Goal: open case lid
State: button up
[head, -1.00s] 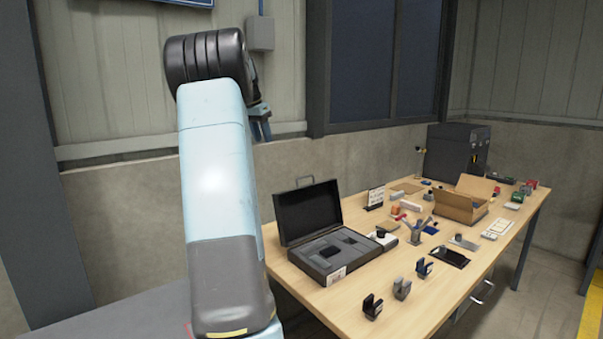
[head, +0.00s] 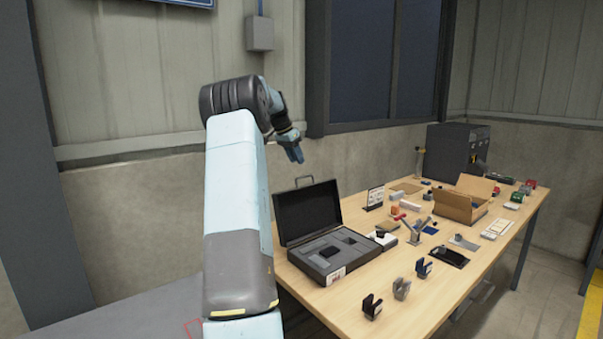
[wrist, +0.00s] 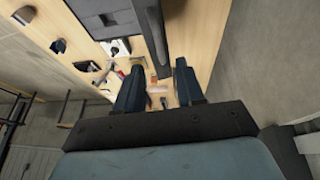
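The black case (head: 325,275) sits at the near left of the wooden table, with grey foam and a dark item inside. Its lid (head: 307,210) stands raised at the back, leaning slightly backward, with a handle on its top edge. My gripper (head: 295,155) is in the air above the lid, apart from it. In the wrist view my gripper (wrist: 160,92) has its two fingers spread with a gap between them and nothing held. The raised lid (wrist: 151,42) shows there as a dark bar beyond the fingers, with the case's foam (wrist: 95,8) beside it.
Several small clips stand along the table's front edge, including a black one (head: 372,306). A sign (head: 375,197), an open cardboard box (head: 461,206) and a dark machine (head: 456,151) are farther right. A concrete wall (head: 370,165) rises behind the table.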

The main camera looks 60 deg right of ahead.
jog(key=x, duration=0.6)
jog(key=shift+d+f, duration=0.15)
jog(key=shift+f, duration=0.2)
grip_shut()
jog(key=shift+s, duration=0.1)
